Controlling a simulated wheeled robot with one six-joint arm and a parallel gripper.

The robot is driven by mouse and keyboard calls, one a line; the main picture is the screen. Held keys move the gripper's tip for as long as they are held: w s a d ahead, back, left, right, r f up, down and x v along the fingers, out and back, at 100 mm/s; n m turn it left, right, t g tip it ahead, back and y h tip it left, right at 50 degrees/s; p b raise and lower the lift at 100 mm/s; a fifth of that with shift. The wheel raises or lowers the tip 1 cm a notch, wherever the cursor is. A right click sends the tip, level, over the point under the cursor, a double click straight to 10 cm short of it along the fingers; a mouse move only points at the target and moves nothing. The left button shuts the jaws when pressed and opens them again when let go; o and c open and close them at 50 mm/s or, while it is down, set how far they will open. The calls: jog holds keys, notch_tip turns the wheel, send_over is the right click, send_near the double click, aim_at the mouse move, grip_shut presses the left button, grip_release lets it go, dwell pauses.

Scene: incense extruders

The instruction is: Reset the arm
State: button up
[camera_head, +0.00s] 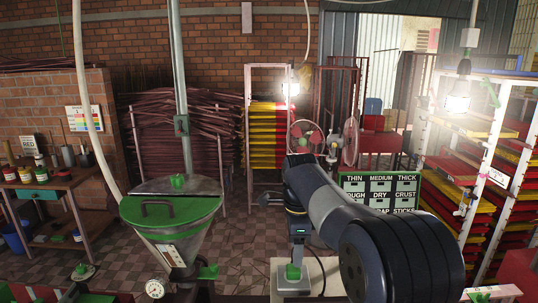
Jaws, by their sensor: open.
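My arm (335,210) reaches in from the lower right, a thick dark cylinder close to the camera and a grey link running up and left. It bends at a dark joint (302,170), and a darker section hangs below that bend. I cannot make out my gripper's fingers in this view.
A hopper with a green lid (150,212) and a gauge (155,288) stands left of the arm. A sorting board (353,188) labelled THIN, MEDIUM and THICK is behind it. Racks of red and yellow trays (447,210) stand at right, a workbench (52,192) at left.

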notch_tip(320, 180, down, 6)
jog(key=shift+r, duration=0.2)
jog(key=shift+r+p, duration=0.45)
jog(key=shift+r, duration=0.25)
jog(key=shift+s, duration=0.1)
